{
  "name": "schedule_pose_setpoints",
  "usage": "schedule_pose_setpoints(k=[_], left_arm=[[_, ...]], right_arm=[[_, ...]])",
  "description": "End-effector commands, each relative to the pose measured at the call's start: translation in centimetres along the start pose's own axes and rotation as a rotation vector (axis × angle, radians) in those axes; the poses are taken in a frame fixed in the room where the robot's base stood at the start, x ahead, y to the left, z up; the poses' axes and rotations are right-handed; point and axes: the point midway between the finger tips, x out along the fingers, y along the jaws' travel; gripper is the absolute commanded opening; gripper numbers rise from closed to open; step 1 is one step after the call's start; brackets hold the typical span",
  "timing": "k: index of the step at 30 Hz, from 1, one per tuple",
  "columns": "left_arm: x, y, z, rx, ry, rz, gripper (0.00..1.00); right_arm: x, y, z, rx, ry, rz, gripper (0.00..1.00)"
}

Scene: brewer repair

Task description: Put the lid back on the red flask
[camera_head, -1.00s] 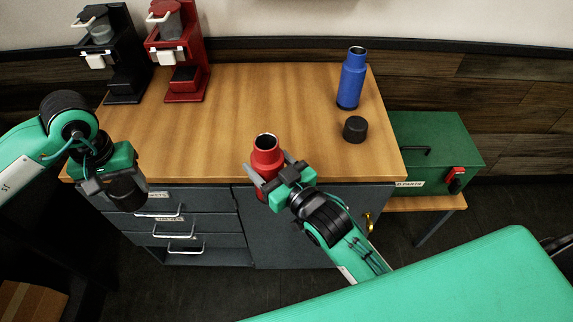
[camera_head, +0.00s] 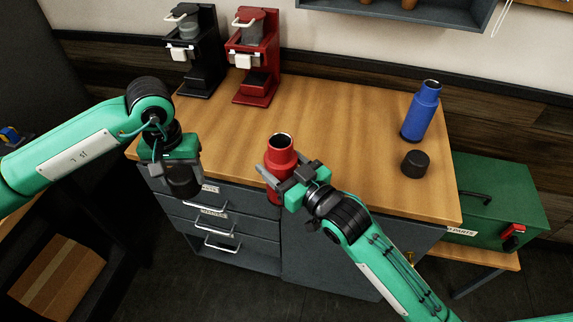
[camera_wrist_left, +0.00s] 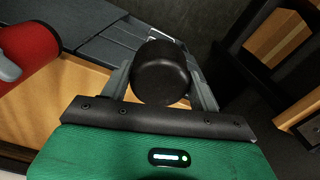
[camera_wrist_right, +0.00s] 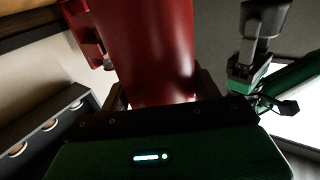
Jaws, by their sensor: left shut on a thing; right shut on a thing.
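The red flask (camera_head: 281,150) is open at the top and upright in the head view, at the front edge of the wooden counter. My right gripper (camera_head: 285,180) is shut on its body; the right wrist view shows the red body (camera_wrist_right: 155,50) between the fingers. My left gripper (camera_head: 182,175) is shut on a black lid (camera_wrist_left: 161,72), seen between its fingers in the left wrist view. It holds the lid in front of the counter's edge, to the left of the red flask and apart from it. The red flask also shows at the left of the left wrist view (camera_wrist_left: 25,55).
A blue flask (camera_head: 421,112), open at the top, stands at the counter's right, with another black lid (camera_head: 415,164) beside it. Black (camera_head: 193,55) and red (camera_head: 253,60) brewers stand at the back left. A green case (camera_head: 497,205) is at the right. The middle of the counter is clear.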

Motion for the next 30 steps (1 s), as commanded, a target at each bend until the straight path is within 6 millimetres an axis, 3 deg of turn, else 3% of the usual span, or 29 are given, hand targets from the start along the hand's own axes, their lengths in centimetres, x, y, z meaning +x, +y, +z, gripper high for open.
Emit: schedule_pose_setpoints(k=[10, 14, 20, 30], left_arm=[[0.0, 0.1, 0.0, 0.001, 0.0, 0.0, 0.39], [-0.8, 1.0, -0.3, 0.027, 0.003, 0.001, 0.39], [-4.3, 5.7, -1.2, 0.165, 0.007, 0.001, 0.39], [-13.1, 15.6, -0.3, 0.506, 0.005, -0.002, 0.39]], right_arm=[[0.0, 0.0, 0.0, 0.0, 0.0, -0.002, 0.23], [0.0, 0.0, -0.1, 0.0, 0.001, -0.001, 0.23], [0.0, 0.0, -0.1, 0.0, 0.002, -0.001, 0.23], [0.0, 0.0, -0.1, 0.0, 0.003, -0.001, 0.23]])
